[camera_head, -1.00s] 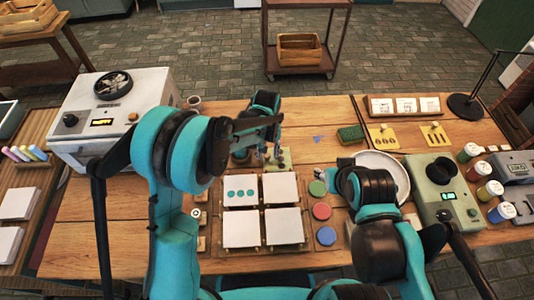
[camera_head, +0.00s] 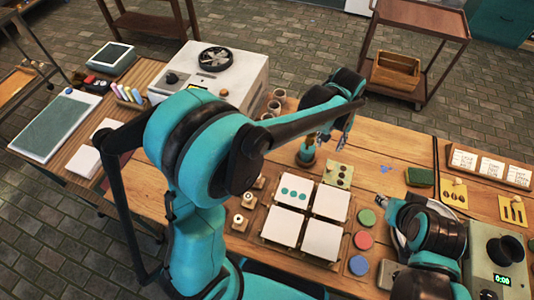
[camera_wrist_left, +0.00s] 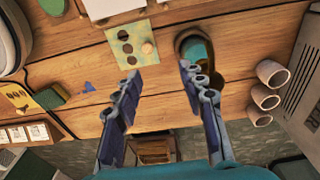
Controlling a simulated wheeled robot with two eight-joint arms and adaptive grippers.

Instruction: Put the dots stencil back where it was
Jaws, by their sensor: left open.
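The dots stencil, a pale green card with dark round holes (camera_head: 339,174), lies on the table just behind the white tiles. It also shows in the left wrist view (camera_wrist_left: 125,42). My left gripper (camera_head: 322,141) is open and empty, above the table beyond the stencil. In the left wrist view its two fingers (camera_wrist_left: 160,75) stand wide apart, with the stencil past their tips. One white tile (camera_head: 294,189) bears a row of three teal dots. My right gripper (camera_head: 393,212) is by the pale plate, partly hidden by its own arm; its jaws are unclear.
A dark pot with teal inside (camera_wrist_left: 195,48) stands beside the stencil. Several cups (camera_wrist_left: 266,95) stand near the white machine (camera_head: 215,75). Two yellow stencils (camera_head: 453,189) (camera_head: 513,212) and a green sponge (camera_head: 420,177) lie to the right. Bare wood lies behind the stencil.

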